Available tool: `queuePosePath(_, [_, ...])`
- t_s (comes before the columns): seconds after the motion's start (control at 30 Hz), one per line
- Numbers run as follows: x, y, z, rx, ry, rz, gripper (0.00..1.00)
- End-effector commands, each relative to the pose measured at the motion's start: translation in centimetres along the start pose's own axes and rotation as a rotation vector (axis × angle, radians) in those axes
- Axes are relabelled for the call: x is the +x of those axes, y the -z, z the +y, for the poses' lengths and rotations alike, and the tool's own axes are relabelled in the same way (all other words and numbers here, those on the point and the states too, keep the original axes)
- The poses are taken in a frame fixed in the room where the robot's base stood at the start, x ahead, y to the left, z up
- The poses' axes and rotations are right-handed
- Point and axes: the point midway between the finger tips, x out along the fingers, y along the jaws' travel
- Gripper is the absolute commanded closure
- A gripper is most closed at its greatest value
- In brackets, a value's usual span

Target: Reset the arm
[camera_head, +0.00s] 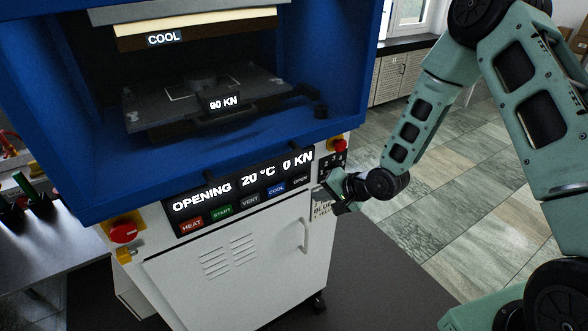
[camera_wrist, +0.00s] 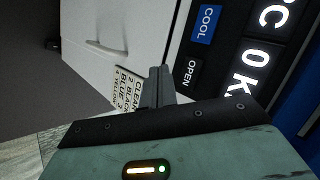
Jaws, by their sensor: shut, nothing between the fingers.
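My green arm reaches in from the right in the head view. My gripper (camera_head: 338,193) is close to the right end of the press's control panel (camera_head: 240,190), beside the OPEN button. In the wrist view my gripper (camera_wrist: 159,72) has its fingers together with nothing between them, near the OPEN button (camera_wrist: 191,73) and the COOL button (camera_wrist: 206,24). I cannot tell whether the fingertips touch the panel. The display reads OPENING, 20 °C and 0 KN.
The blue press (camera_head: 75,150) stands on a white cabinet (camera_head: 240,270). A red button (camera_head: 123,231) is at its left and another (camera_head: 339,145) at its right. A label card (camera_wrist: 127,92) hangs below the panel. Tiled floor (camera_head: 440,200) is free to the right.

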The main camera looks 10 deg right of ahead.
Motion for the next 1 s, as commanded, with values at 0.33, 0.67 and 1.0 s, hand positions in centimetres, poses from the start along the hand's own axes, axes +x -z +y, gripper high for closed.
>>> queuePosePath(0.33, [-1.2, -2.1, -2.6, -0.182, -0.101, -0.039, 1.0])
queuePosePath(0.67, [-9.4, -11.9, -7.3, -0.712, -0.393, -0.254, 1.0])
queuePosePath(1.0, [-21.4, -23.0, -6.7, -1.123, -0.527, -0.581, 1.0])
